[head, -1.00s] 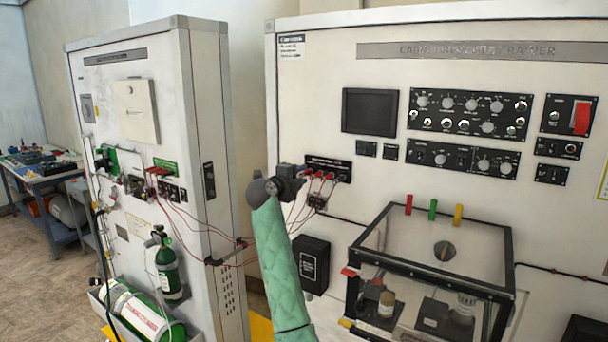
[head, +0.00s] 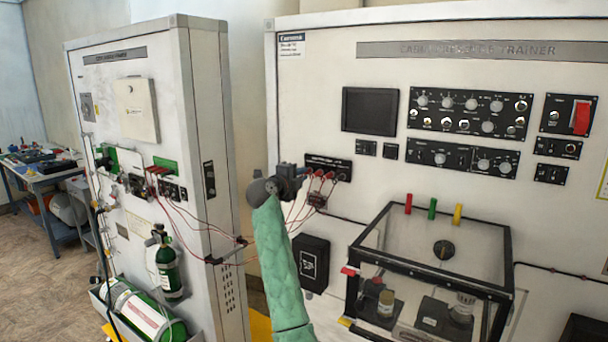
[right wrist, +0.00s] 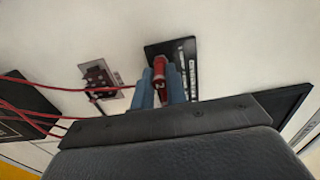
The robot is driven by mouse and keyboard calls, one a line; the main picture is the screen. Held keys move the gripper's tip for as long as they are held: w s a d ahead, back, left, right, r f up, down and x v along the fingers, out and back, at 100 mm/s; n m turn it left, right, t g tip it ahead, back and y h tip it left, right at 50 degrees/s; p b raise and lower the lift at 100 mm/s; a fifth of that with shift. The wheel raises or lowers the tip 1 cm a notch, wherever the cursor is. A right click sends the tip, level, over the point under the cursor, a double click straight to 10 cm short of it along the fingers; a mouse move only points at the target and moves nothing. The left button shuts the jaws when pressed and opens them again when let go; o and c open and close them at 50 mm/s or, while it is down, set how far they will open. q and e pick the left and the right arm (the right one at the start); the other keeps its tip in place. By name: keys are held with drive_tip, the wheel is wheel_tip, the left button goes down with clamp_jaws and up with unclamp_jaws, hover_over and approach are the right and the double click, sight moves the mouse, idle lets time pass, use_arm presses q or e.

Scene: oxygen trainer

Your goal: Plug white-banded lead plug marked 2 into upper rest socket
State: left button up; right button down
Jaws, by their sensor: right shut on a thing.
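My right gripper (head: 303,171) is at the left end of the black socket strip (head: 341,165) on the upright trainer panel. In the right wrist view its blue fingers (right wrist: 160,90) are shut on a red plug (right wrist: 160,68). The plug's front overlaps the black strip (right wrist: 187,50); I cannot tell whether it is seated or just in front. Its white band and number are not readable. A small socket block (head: 317,198), possibly the rest, is just below the strip. It also shows in the right wrist view (right wrist: 97,76), apart from the fingers. My left gripper is not in view.
Several red plugs (head: 329,175) sit along the strip, their red leads (head: 222,243) sagging to the left cabinet (head: 205,100). A clear black-framed box (head: 430,235) stands at lower right. A black wall box (head: 311,263) is below the socket block.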

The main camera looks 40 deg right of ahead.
drive_tip(key=shift+a, duration=0.2)
drive_tip(key=shift+s+a, duration=0.1)
drive_tip(key=shift+p+v, duration=0.45)
drive_tip(key=shift+v, duration=1.8)
